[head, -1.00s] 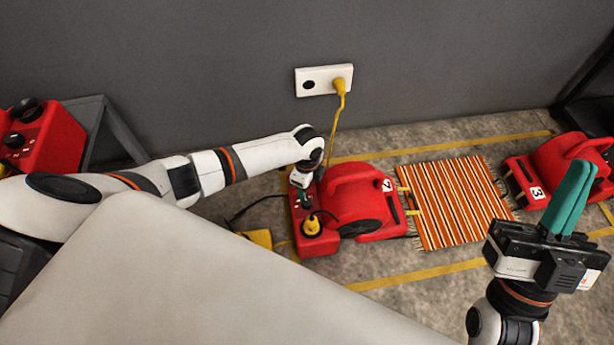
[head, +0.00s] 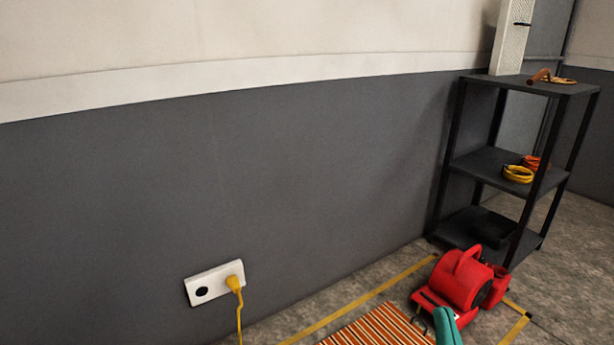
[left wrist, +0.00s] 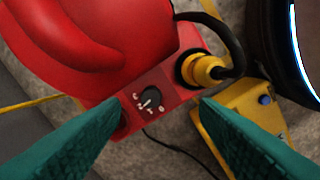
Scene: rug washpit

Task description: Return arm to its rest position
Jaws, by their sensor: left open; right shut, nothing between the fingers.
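In the left wrist view my left gripper (left wrist: 160,103) is open, its teal fingers either side of a black dial (left wrist: 151,99) on the red blower's panel. No object shows between the fingertips. The red blower (left wrist: 75,45) fills the upper left, with a yellow plug (left wrist: 201,69) and black cable at its panel.
A wall outlet (head: 203,287) holds a yellow plug (head: 234,284). A yellow pedal-like box (left wrist: 240,115) lies beside the near blower.

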